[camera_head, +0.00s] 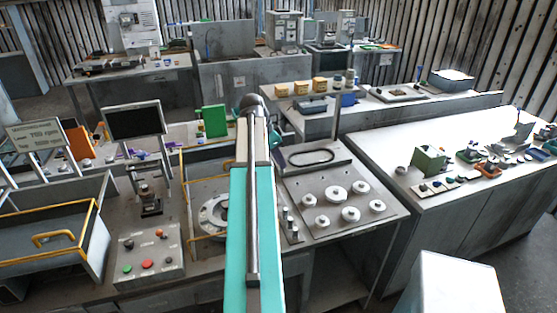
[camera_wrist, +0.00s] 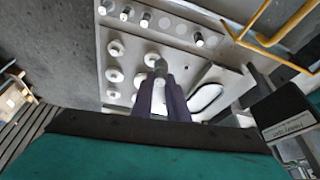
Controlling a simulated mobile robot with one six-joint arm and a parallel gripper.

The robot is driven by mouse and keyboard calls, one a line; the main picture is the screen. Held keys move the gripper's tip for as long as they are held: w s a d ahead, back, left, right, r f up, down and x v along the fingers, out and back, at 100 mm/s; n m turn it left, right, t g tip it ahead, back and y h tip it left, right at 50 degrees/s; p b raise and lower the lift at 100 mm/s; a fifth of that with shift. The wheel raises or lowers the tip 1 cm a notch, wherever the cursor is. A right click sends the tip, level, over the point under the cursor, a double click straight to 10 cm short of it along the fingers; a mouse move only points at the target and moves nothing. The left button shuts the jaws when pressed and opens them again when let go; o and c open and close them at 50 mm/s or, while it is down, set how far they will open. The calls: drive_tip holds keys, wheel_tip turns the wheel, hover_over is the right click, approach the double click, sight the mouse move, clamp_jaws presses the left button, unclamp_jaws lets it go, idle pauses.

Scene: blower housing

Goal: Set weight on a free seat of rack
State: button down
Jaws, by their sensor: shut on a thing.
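In the wrist view, my gripper (camera_wrist: 161,88) points down over the grey plate with its dark fingers shut on a small grey-green weight (camera_wrist: 160,67). The rack (camera_wrist: 216,54) is a pale strip along the top of the plate. Several small dark and light cylinders stand on it, with bare round seats (camera_wrist: 181,29) between the right one and the others. The held weight is apart from the rack in the picture; its height is unclear. In the head view the rack (camera_head: 291,226) shows partly just right of my arm, which hides my gripper and the weight.
Several white round knobs (camera_head: 338,193) stand on the grey plate beside the rack, near an oval slot (camera_head: 310,156). A yellow handle rail (camera_wrist: 262,39) rises near the rack's right end. A control box (camera_head: 148,256) with buttons stands left; a white-topped table is right.

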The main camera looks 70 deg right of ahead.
drive_tip(key=shift+f+b, duration=3.85)
drive_tip(key=shift+f, duration=4.05)
drive_tip(key=shift+w+f+b, duration=0.1)
drive_tip(key=shift+f+b, duration=0.75)
drive_tip(key=shift+f, duration=0.3)
drive_tip(key=shift+a, duration=0.1)
drive_tip(key=c, duration=1.6)
unclamp_jaws()
drive_tip(key=shift+c, duration=0.2)
drive_tip(key=shift+r, duration=0.2)
drive_tip(key=shift+r+p, duration=0.65)
drive_tip(key=shift+r, duration=0.45)
